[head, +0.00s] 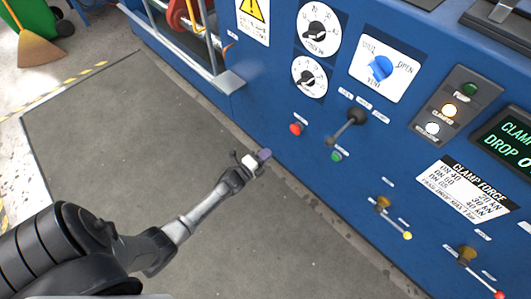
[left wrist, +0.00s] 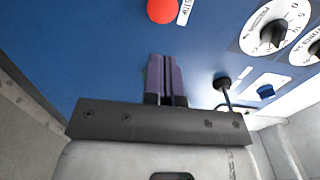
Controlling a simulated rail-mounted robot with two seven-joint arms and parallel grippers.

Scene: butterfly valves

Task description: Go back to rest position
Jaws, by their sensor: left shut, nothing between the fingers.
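My left gripper (head: 264,155) is at the end of my left arm, which comes in from the lower left of the head view. It is in front of the lower part of the blue panel (head: 262,100), over the grey mat. In the left wrist view its two purple fingers (left wrist: 166,78) lie together, shut and empty. A blue butterfly valve handle (head: 380,68) sits on a white plate marked OPEN, up and right of the gripper. The handle also shows in the left wrist view (left wrist: 266,91). My right gripper is not in view.
The panel also carries a red button (head: 295,129), a green button (head: 336,156), a black-knobbed lever (head: 356,116), two dials (head: 318,28) and small levers (head: 383,204). A grey mat (head: 110,130) covers the floor. A broom (head: 40,48) stands at the upper left.

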